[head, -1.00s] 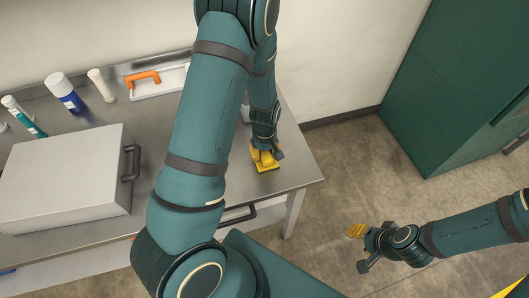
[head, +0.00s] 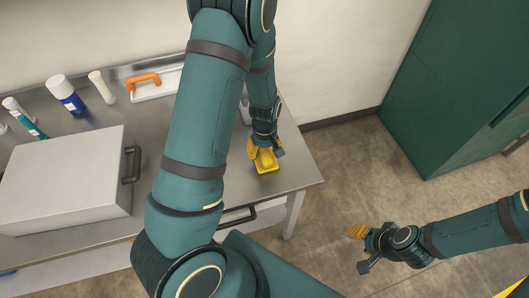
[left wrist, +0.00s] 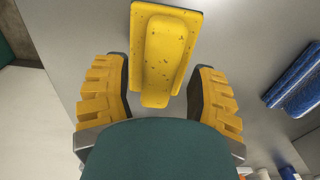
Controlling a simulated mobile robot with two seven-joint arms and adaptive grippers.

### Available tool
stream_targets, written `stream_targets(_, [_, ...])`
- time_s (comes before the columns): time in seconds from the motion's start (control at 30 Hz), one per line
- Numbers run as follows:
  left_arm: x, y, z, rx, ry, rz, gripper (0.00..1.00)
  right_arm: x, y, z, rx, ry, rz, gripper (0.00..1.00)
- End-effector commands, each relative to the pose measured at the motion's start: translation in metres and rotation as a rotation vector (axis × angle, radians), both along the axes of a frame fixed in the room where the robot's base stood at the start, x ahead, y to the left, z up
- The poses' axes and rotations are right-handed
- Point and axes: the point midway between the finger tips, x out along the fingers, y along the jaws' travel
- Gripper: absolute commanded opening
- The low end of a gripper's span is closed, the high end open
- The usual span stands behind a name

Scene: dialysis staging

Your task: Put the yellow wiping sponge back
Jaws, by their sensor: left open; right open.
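The yellow wiping sponge (left wrist: 166,55) is a speckled block lying on a yellow tray (left wrist: 196,20), near the right end of the steel table. Its near end reaches slightly past the tray's near edge. In the head view the sponge (head: 265,158) shows just below my left gripper (head: 265,152). In the left wrist view that gripper (left wrist: 160,70) is open, with one yellow finger pad on each side of the sponge and gaps between. My right gripper (head: 360,249) is open and empty, over the floor right of the table.
A grey case (head: 62,178) with a dark handle stands at the table's left. Behind it are a blue-and-white bottle (head: 66,94), a white cylinder (head: 102,87) and a white tray (head: 158,86) with an orange handle. A green cabinet (head: 455,90) stands at the right.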

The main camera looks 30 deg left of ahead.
Motion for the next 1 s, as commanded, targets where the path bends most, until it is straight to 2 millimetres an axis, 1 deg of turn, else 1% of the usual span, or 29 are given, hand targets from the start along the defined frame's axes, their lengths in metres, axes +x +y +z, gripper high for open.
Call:
stream_targets(0.03, [0.001, -0.001, 0.014, -0.001, -0.006, -0.001, 0.58, 0.001, 0.0, 0.004, 0.0, -0.002, -0.002, 0.47])
stream_targets(0.2, [0.001, -0.001, 0.05, -0.001, -0.006, 0.0, 0.58, 0.003, -0.001, 0.012, -0.002, -0.008, -0.006, 0.47])
stream_targets(0.3, [0.001, -0.001, 0.069, -0.001, -0.004, -0.001, 0.58, 0.005, -0.001, 0.016, -0.002, -0.011, -0.009, 0.47])
stream_targets(0.4, [0.001, -0.001, 0.083, -0.001, -0.003, -0.002, 0.58, 0.005, -0.001, 0.02, -0.002, -0.012, -0.009, 0.47])
stream_targets(0.5, [0.0, -0.001, 0.092, 0.0, -0.001, -0.001, 0.58, 0.005, -0.001, 0.022, -0.002, -0.012, -0.01, 0.47])
stream_targets(0.6, [0.0, -0.001, 0.097, -0.001, -0.001, 0.0, 0.58, 0.005, -0.001, 0.023, -0.001, -0.012, -0.01, 0.47])
stream_targets(1.0, [0.0, 0.0, 0.098, -0.001, 0.001, 0.0, 0.58, 0.005, -0.001, 0.023, -0.001, -0.013, -0.009, 0.47])
